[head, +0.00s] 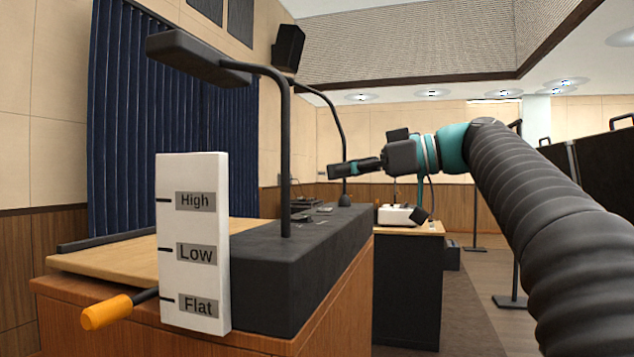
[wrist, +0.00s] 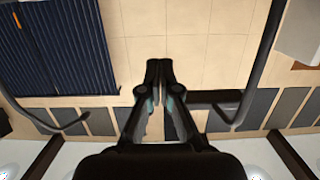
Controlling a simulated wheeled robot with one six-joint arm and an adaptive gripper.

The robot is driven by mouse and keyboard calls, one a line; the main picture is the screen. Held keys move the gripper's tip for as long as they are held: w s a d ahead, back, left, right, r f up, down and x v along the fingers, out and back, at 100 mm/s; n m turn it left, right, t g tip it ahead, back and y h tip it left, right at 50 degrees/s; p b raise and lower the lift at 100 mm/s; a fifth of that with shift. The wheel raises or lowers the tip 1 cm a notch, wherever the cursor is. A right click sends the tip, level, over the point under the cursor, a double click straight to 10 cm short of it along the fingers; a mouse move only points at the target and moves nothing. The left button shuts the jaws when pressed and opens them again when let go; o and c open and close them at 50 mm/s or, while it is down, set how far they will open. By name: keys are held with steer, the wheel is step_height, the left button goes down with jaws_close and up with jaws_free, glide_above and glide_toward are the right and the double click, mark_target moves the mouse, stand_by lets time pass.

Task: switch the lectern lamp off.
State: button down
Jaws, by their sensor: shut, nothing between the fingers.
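The lectern lamp (head: 200,58) has a flat dark head on a bent black stem, rising from the dark ledge of the wooden lectern (head: 330,290). No glow shows on its head; its underside is mostly hidden, so I cannot tell whether it is lit. Small dark controls (head: 308,218) sit on the ledge behind the stem, too small to read. My gripper (head: 332,171) is shut and empty, pointing left in the air above the ledge's far part, to the right of the lamp stem and apart from it. The wrist view shows its closed fingertips (wrist: 159,68) against the wall.
A white panel (head: 194,240) marked High, Low and Flat stands at the lectern's near end, with an orange-handled lever (head: 106,312) near Flat. A thin gooseneck (head: 338,120) rises close to my gripper. A dark cabinet (head: 408,290) carries a white device (head: 398,216) beyond.

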steer(key=shift+r+v, duration=0.1)
steer(key=shift+v, duration=0.65)
steer(key=shift+r+v, duration=0.15)
steer(key=shift+v, duration=0.65)
steer(key=shift+w+a+m, duration=0.1)
steer(key=shift+m, duration=0.2)
